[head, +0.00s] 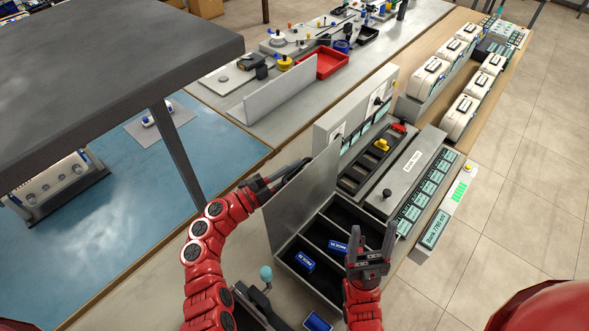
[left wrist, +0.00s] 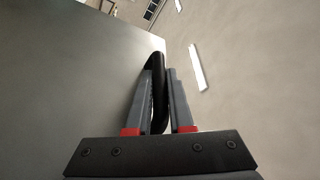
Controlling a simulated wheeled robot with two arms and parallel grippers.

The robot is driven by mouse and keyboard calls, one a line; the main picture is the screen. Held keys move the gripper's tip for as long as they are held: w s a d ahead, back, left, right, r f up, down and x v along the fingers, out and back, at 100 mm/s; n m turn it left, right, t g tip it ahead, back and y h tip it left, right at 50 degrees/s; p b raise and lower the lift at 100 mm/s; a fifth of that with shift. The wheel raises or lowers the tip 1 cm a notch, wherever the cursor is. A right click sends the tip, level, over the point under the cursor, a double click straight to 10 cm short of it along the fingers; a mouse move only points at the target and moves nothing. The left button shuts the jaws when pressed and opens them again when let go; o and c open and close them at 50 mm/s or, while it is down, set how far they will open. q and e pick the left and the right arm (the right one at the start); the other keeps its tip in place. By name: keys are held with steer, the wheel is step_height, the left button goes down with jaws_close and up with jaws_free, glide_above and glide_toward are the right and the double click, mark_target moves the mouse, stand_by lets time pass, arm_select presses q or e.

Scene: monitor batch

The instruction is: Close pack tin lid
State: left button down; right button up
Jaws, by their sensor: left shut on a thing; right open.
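The grey pack tin (head: 282,247) stands open on the bench, with dark compartments. Its flat grey lid (head: 305,205) stands steeply raised at the tin's left side; its face fills the left of the left wrist view (left wrist: 75,85). My left gripper (head: 293,171) is at the lid's upper edge, shut on a black curved handle (left wrist: 159,85). Two blue packs, one at the front left (head: 304,261) and one further right (head: 338,247), lie in the tin. My right gripper (head: 374,240) is open and empty over the tin's right part, hiding some of it.
Another blue pack (head: 318,322) lies at the bottom edge. A teal-knobbed lever (head: 266,274) stands left of the tin. Behind it are a slotted rack (head: 368,163) and a panel with green displays (head: 423,188). A dark raised slab (head: 90,70) overhangs the left side.

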arm_select(q)
steer(key=s+d+f+m+g+y+p, duration=0.1)
steer(key=s+d+m+g+y, duration=0.1)
steer(key=s+d+m, duration=0.5)
steer(key=shift+s+d+f, duration=0.25)
steer(key=shift+s+d, duration=0.95)
steer(key=c, duration=1.1)
jaws_free()
